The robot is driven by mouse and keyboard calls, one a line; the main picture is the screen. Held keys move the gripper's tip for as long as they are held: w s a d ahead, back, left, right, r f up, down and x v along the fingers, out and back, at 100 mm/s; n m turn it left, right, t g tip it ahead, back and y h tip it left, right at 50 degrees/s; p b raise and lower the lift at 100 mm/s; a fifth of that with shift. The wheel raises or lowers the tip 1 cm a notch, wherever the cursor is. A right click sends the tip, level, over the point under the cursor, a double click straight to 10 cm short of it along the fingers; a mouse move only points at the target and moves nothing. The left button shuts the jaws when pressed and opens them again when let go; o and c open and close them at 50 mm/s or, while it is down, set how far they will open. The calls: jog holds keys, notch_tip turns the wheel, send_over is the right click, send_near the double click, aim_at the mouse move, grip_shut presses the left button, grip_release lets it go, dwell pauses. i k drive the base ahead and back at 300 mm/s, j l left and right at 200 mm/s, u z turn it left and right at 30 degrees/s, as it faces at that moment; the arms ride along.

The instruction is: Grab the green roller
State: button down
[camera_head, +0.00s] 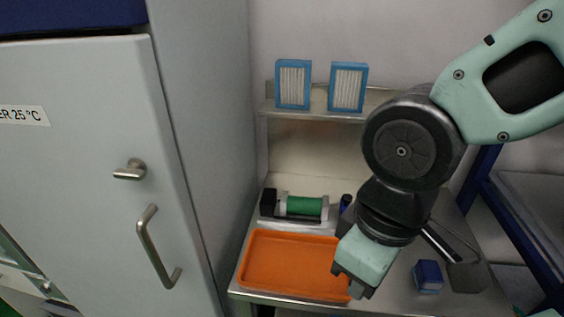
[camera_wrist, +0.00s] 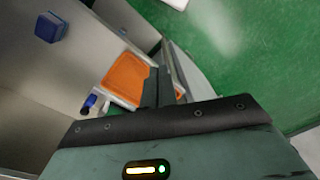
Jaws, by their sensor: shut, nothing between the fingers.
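The green roller (camera_head: 304,206) lies sideways in a grey and black holder (camera_head: 269,204) at the back of the steel table, behind the orange tray. My gripper (camera_head: 352,284) is shut and empty, over the right front part of the orange tray (camera_head: 262,262), to the right of and in front of the roller. In the wrist view my shut fingers (camera_wrist: 157,88) point toward the orange tray (camera_wrist: 120,78). A small patch of green (camera_wrist: 114,111) beside the fingers there may be the roller, mostly hidden.
A blue box (camera_head: 428,276) and a dark flat-headed tool (camera_head: 466,274) are on the table's right. A dark blue cylinder (camera_head: 345,203) stands right of the roller. Two blue-framed filters (camera_head: 293,84) stand on the shelf above. A tall grey cabinet (camera_head: 95,170) borders the table on the left.

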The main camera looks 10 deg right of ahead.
aim_at(315, 207)
jog(key=i+j, duration=0.15)
jog(key=j, duration=0.15)
jog(key=i+j+z, duration=0.1)
jog(key=i+j, duration=0.15)
jog(key=j, duration=0.3)
jog(key=i+j+z, duration=0.15)
jog(key=j, duration=0.15)
